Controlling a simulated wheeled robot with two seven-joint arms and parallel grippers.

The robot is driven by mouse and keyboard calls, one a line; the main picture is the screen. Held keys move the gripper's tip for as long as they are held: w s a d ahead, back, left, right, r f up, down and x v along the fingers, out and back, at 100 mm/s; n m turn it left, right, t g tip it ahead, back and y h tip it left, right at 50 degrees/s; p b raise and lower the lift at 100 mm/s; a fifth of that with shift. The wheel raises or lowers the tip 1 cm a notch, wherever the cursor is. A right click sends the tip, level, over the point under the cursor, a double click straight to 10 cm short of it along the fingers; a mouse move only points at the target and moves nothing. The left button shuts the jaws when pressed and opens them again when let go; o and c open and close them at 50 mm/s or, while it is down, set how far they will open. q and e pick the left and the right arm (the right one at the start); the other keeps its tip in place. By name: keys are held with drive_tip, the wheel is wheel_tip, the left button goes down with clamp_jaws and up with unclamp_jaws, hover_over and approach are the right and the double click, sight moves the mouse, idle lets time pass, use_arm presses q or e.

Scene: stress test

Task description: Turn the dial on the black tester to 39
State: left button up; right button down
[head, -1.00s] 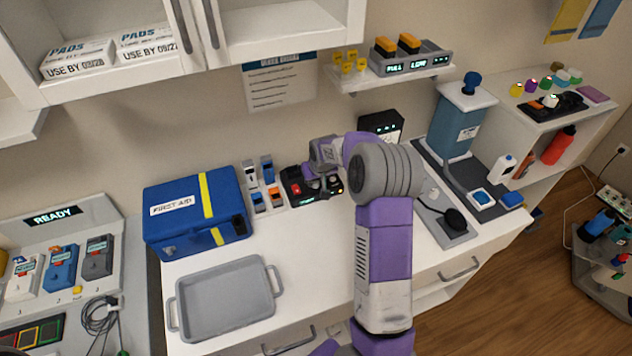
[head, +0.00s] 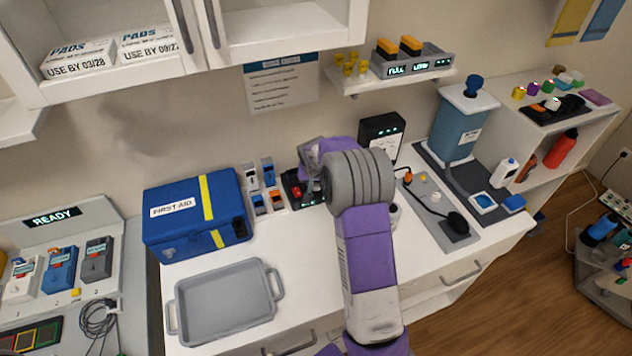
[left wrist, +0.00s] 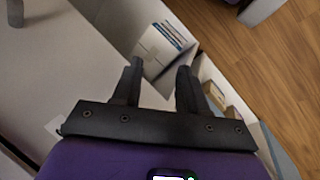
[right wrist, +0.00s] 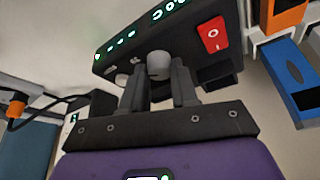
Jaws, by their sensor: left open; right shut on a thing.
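The black tester (head: 291,187) stands at the back of the white counter, mostly hidden behind my right arm in the head view. In the right wrist view the tester (right wrist: 190,38) shows a red rocker switch, lit green marks and a grey round dial (right wrist: 158,65). My right gripper (right wrist: 158,84) is shut on the dial, a finger on each side. The dial's reading cannot be made out. My left gripper (left wrist: 160,72) is open and empty, away from the tester, and out of the head view.
Small blue, white and orange devices (head: 262,188) stand left of the tester, then a blue first aid case (head: 180,227). A grey tray (head: 225,305) lies in front. A black box (head: 382,132) with a lit display and an orange-plugged cable stands behind my right arm.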

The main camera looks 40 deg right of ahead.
drive_tip(key=c, duration=0.9)
unclamp_jaws()
drive_tip(key=shift+p+v, duration=0.5)
drive_tip(key=shift+v, duration=3.3)
drive_tip(key=shift+r, duration=0.15)
